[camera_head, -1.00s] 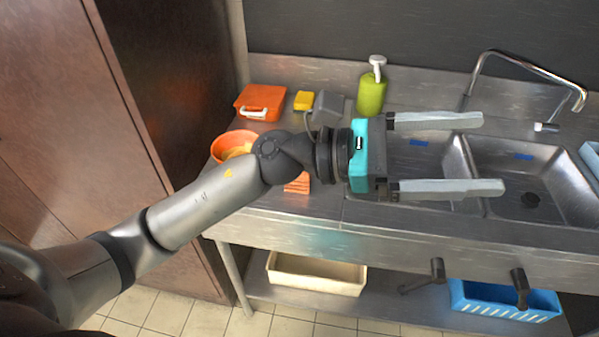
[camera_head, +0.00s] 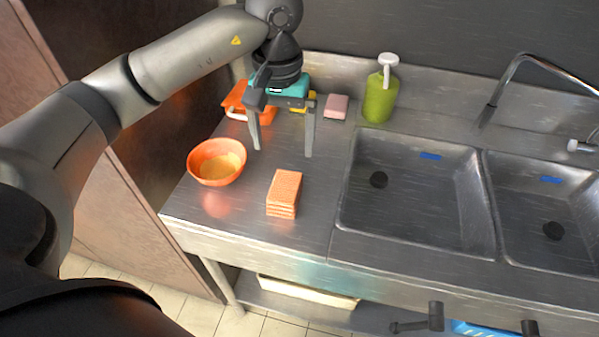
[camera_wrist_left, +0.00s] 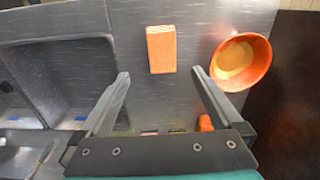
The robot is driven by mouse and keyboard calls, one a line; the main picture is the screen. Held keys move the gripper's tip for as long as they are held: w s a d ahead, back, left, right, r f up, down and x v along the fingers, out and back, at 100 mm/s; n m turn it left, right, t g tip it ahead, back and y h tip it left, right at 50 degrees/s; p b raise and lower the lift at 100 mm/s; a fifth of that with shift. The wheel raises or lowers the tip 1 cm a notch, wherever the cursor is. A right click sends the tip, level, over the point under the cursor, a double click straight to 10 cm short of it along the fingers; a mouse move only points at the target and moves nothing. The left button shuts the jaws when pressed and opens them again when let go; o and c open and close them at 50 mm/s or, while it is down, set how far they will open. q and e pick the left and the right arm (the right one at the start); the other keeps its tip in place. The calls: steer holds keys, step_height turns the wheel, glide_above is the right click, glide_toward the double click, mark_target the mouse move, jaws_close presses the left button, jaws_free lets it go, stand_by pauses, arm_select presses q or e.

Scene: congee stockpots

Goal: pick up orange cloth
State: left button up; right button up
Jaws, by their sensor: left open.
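The orange cloth (camera_head: 284,193) is a folded, ribbed stack lying on the steel counter, between an orange bowl and the left sink basin. It also shows in the left wrist view (camera_wrist_left: 161,49), beyond the fingertips and roughly centred between them. My left gripper (camera_head: 282,152) is open and empty, pointing down above the counter, behind the cloth in the head view. In the left wrist view my left gripper (camera_wrist_left: 160,73) has its two fingers spread wide, apart from the cloth. My right gripper is not in view.
The orange bowl (camera_head: 217,162) with yellowish contents stands left of the cloth. A green soap bottle (camera_head: 380,90), a pink sponge (camera_head: 337,106) and an orange container (camera_head: 237,102) are at the back. The left sink basin (camera_head: 415,195) opens to the right.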

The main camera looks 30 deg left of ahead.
arm_select(q)
glide_above(284, 186)
steer(key=f, duration=0.5)
steer(key=shift+s+d+f, duration=0.2)
steer(key=shift+s, duration=0.2)
step_height(284, 186, down, 4)
steer(key=shift+w, duration=0.1)
steer(key=shift+f, duration=0.45)
steer(key=f, duration=0.5)
steer(key=shift+w+a, duration=0.15)
steer(key=shift+w, duration=0.1)
steer(key=shift+r, duration=0.1)
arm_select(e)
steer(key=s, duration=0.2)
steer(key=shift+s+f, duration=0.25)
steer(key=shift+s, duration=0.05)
arm_select(q)
steer(key=shift+c, duration=0.2)
steer(key=c, duration=1.2)
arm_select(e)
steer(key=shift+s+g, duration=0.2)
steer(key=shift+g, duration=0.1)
